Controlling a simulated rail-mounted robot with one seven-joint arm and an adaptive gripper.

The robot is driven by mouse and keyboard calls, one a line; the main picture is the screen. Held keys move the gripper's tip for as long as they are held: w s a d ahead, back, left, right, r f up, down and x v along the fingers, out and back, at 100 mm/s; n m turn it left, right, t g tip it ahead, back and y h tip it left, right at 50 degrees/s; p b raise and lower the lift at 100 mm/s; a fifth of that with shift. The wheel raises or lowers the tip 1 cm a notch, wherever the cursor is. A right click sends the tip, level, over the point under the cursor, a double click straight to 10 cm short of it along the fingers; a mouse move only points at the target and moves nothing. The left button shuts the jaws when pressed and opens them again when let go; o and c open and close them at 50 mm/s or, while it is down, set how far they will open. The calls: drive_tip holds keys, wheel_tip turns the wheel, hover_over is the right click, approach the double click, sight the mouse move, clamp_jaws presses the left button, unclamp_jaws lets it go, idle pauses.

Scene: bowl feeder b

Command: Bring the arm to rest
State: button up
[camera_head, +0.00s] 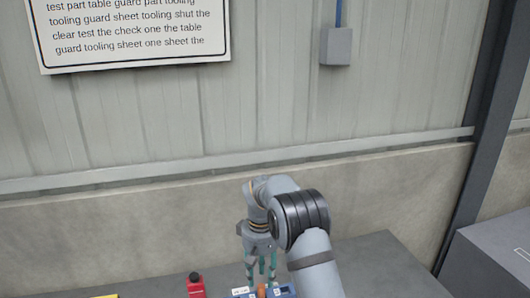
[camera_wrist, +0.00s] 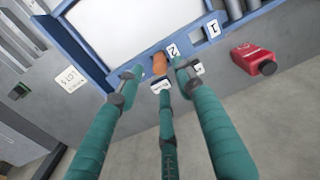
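My arm (camera_head: 308,245) reaches down over the grey table in the head view. My gripper (camera_head: 260,272) points down above a blue tray (camera_head: 243,294) and an orange piece (camera_head: 261,291). In the wrist view, the three teal fingers of my gripper (camera_wrist: 160,78) are spread apart, with no object clearly held. The orange piece (camera_wrist: 160,63) stands at the edge of the blue tray (camera_wrist: 95,70), just beyond the fingertips and near a label marked 2. Whether any finger touches it is hard to tell.
A red item (camera_head: 196,285) with a dark knob stands left of my gripper; it also shows in the wrist view (camera_wrist: 252,59). The grey table (camera_head: 385,262) is bare to the right. A concrete and panelled wall (camera_head: 130,215) rises behind. A loose label card (camera_wrist: 70,80) lies nearby.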

sight(261, 286)
wheel_tip(261, 286, down, 6)
drive_tip(key=shift+r+p, duration=0.25)
drive_tip(key=shift+p, duration=0.3)
drive_tip(key=shift+f, duration=0.2)
drive_tip(key=shift+r+b, duration=0.8)
drive_tip(key=shift+r, duration=0.85)
